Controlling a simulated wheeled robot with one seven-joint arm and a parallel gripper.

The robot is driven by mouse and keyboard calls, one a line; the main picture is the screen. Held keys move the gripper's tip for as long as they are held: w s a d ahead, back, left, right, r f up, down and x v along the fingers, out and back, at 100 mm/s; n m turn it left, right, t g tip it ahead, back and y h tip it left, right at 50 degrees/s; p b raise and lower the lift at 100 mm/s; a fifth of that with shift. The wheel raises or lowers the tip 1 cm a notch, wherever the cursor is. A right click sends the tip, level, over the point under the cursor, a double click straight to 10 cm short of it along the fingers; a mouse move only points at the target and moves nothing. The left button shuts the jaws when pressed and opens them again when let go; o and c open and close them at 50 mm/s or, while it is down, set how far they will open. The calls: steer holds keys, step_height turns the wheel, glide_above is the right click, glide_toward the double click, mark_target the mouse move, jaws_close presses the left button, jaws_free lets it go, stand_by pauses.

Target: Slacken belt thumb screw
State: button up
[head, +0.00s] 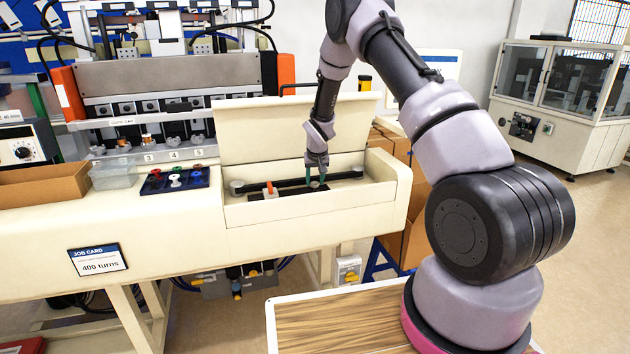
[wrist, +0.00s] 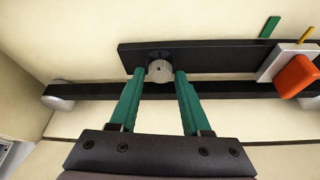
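The belt thumb screw (wrist: 159,70) is a round grey knob with a dark top edge, set on a black plate (wrist: 215,55) inside the open belt compartment. In the wrist view the two green fingers of my gripper (wrist: 156,76) are apart, with their tips on either side of the knob. I cannot tell whether they touch it. In the head view my gripper (head: 317,180) reaches down into the compartment, and the knob is small and partly hidden between the fingers. The black belt (wrist: 100,90) runs past the plate to a light pulley (wrist: 58,95).
An orange-red lever (wrist: 297,76) on a white block stands to the right in the wrist view. The raised cream lid (head: 290,128) is behind my gripper. A black tray of coloured parts (head: 174,180) and a job card reading 400 turns (head: 98,260) are to the left.

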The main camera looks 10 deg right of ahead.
jaws_close()
steer(key=shift+d+n, duration=0.1)
steer(key=shift+n, duration=0.2)
steer(key=n, duration=0.1)
steer(key=n+y, duration=0.1)
steer(key=n, duration=0.1)
steer(key=shift+d+n+y, duration=0.2)
steer(key=shift+n+y, duration=0.1)
steer(key=n+g+y, duration=0.1)
steer(key=n, duration=0.2)
steer(key=shift+n, duration=0.3)
steer(key=n, duration=0.2)
steer(key=n+g+y, duration=0.1)
steer(key=n, duration=0.1)
steer(key=shift+w+d+y, duration=0.1)
steer(key=shift+w+y, duration=0.1)
steer(key=shift+y, duration=0.1)
steer(key=shift+w+d+n+g, duration=0.1)
steer(key=shift+n+g, duration=0.7)
steer(key=shift+n, duration=1.3)
